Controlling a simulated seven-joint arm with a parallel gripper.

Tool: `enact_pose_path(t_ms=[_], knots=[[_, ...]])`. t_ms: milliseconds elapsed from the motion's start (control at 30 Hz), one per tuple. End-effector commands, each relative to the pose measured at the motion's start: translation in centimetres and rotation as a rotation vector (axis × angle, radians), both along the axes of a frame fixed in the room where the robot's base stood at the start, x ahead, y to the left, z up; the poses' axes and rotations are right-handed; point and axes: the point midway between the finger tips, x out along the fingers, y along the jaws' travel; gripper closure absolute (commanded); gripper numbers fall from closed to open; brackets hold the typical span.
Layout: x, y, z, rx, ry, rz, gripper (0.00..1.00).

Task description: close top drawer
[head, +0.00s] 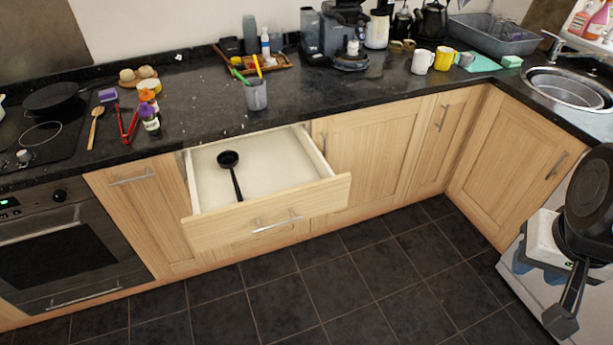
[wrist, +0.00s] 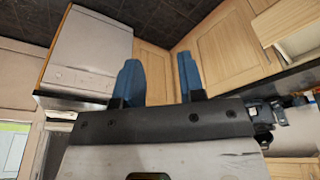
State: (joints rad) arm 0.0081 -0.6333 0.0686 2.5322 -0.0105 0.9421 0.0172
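The top drawer (head: 265,216) has a pale wood front with a metal bar handle. In the head view it stands pulled well out from under the black counter, left of centre, with a black ladle (head: 230,170) lying inside. A wooden front that looks like this drawer (wrist: 288,20) shows at the upper right of the wrist view, partly cut off. My gripper (head: 535,268) is at the far right of the head view, well away from the drawer. In the wrist view its blue fingers (wrist: 158,72) are apart, with nothing between them.
The counter (head: 200,115) holds a grey cup of utensils (head: 256,95), bottles, mugs (head: 422,61) and a coffee machine. An oven (head: 62,245) is left of the drawer; closed cabinets (head: 365,160) are right. The dark tiled floor (head: 370,270) in front is clear.

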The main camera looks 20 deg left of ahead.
Motion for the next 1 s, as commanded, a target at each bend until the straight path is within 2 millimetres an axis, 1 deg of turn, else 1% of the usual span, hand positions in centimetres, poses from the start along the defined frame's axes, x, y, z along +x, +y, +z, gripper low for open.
enact_pose_path(t_ms=[33,200,233,367,467,567,700,800,1000], knots=[[0.0,0.0,0.0,0.0,-0.001,0.0,0.72],[0.9,0.1,-0.4,0.001,-0.015,-0.011,0.98],[1.2,0.2,-0.6,0.002,-0.022,-0.015,1.0],[3.3,0.6,-1.6,0.007,-0.065,-0.041,1.0],[5.6,1.2,-2.8,0.018,-0.117,-0.072,1.0],[8.4,2.1,-4.3,0.039,-0.179,-0.106,1.0],[12.3,3.7,-6.6,0.085,-0.273,-0.154,1.0],[14.7,5.1,-8.3,0.128,-0.336,-0.183,1.0],[18.9,8.3,-11.8,0.242,-0.451,-0.234,1.0]])
